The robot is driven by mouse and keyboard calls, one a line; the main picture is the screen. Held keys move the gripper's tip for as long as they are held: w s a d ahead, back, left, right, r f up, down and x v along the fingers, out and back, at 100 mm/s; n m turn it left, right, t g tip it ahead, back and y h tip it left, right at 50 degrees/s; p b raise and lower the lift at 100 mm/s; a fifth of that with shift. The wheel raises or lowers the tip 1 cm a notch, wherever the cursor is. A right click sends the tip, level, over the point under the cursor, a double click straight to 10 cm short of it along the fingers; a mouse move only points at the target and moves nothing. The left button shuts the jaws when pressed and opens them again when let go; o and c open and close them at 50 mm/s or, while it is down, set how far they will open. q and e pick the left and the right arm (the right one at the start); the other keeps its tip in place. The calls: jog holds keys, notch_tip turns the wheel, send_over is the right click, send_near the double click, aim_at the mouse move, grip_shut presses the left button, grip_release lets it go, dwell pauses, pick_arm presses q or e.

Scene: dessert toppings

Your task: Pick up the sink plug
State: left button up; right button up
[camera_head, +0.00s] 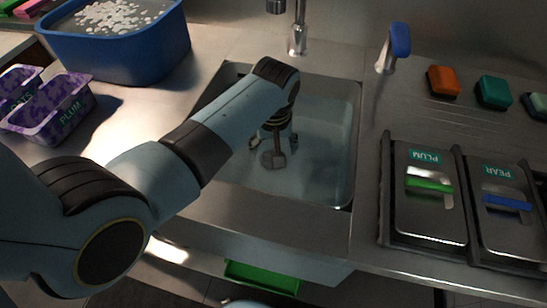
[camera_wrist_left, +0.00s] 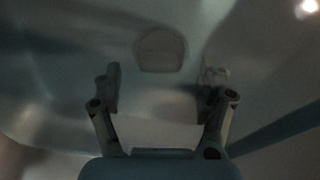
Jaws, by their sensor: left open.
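My left gripper (camera_head: 275,143) reaches down into the sink basin (camera_head: 335,150), which appears to hold clear water. In the left wrist view the gripper (camera_wrist_left: 163,76) is open, with its two fingers apart and nothing between them. A pale rounded piece (camera_wrist_left: 160,48), which looks like the sink plug, lies just beyond the fingertips, roughly centred between them and apart from them. The wrist view is dim. My right gripper is not in view.
A faucet (camera_head: 298,35) and a blue-handled tap (camera_head: 398,45) stand behind the sink. A blue tub (camera_head: 120,50) and purple containers (camera_head: 55,110) are at left. Lidded PLUM (camera_head: 430,215) and PEAR (camera_head: 505,225) bins and coloured blocks (camera_head: 443,81) are at right. The basin walls surround my gripper.

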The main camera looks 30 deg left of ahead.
pick_arm(q)
jog(key=f, duration=0.2)
jog(key=shift+w+a+f, duration=0.15)
jog(key=shift+w+f, duration=0.05)
jog(key=shift+f, duration=0.15)
jog(key=shift+s, duration=0.15)
jog(key=c, duration=1.2)
